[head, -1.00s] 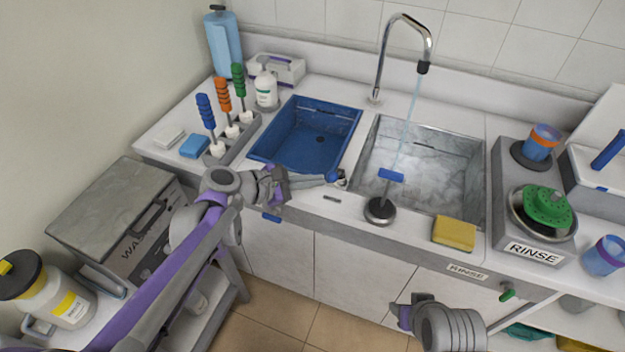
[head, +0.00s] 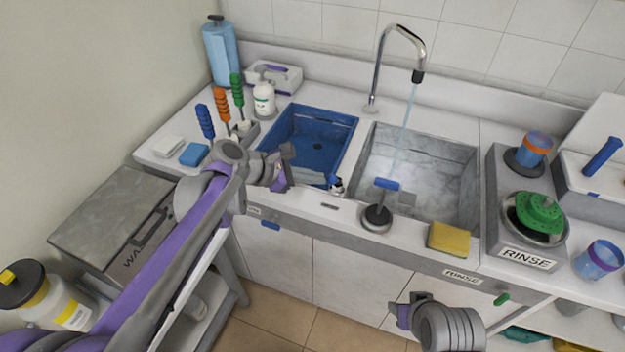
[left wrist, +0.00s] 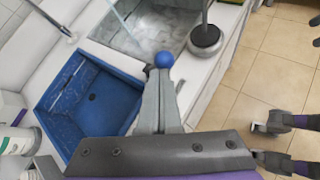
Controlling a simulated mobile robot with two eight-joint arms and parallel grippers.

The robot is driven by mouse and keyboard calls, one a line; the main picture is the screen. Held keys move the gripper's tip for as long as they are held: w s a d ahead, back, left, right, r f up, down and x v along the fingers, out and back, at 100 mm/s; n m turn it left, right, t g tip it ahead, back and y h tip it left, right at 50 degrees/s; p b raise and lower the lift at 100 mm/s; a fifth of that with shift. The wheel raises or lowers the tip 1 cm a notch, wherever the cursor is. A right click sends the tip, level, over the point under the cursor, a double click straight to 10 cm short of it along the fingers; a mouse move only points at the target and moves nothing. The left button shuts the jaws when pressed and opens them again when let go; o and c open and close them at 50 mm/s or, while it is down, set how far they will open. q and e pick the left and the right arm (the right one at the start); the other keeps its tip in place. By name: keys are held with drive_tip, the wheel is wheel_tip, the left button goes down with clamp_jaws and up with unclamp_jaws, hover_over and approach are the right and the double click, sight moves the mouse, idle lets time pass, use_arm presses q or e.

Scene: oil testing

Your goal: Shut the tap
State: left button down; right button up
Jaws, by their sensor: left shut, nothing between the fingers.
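The chrome tap (head: 400,40) arches over the grey metal sink (head: 425,165), and a thin stream of water falls from its spout. A small blue-tipped knob (head: 336,183) is on the counter's front between the basins. In the left wrist view the round blue knob (left wrist: 165,60) is just beyond my fingertips; whether they touch cannot be told. My left gripper (head: 326,180) is shut and empty, its fingers pointing at the knob; it also shows in the left wrist view (left wrist: 160,78). My right gripper (head: 402,312) hangs low before the cabinets; its jaw state is unclear.
A blue basin (head: 345,125) lies left of the metal sink. A blue-handled tool on a dark disc (head: 376,217) and a yellow sponge (head: 449,238) sit at the sink's front edge. A rinse unit (head: 525,258) stands right, and coloured-handled brushes (head: 222,105) stand left.

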use_arm(q)
drive_tip(key=w+d+r+n+g+y+p, duration=0.1)
drive_tip(key=w+r+n+g+y+p, duration=0.1)
drive_tip(key=w+g, duration=0.3)
drive_tip(key=shift+w+d+r, duration=0.4)
drive_tip(key=shift+r, duration=0.1)
use_arm(e)
drive_tip(key=r, duration=0.1)
drive_tip(key=w+r, duration=0.1)
drive_tip(key=r, duration=0.1)
drive_tip(key=shift+w+r, duration=0.2)
use_arm(q)
drive_tip(key=shift+s+r, duration=0.1)
drive_tip(key=shift+s, duration=0.05)
use_arm(e)
drive_tip(key=shift+s+r, duration=0.1)
use_arm(q)
drive_tip(key=shift+r+p, duration=0.5)
drive_tip(key=shift+r, duration=0.25)
use_arm(e)
drive_tip(key=shift+w+r, duration=0.25)
drive_tip(key=shift+r, duration=0.15)
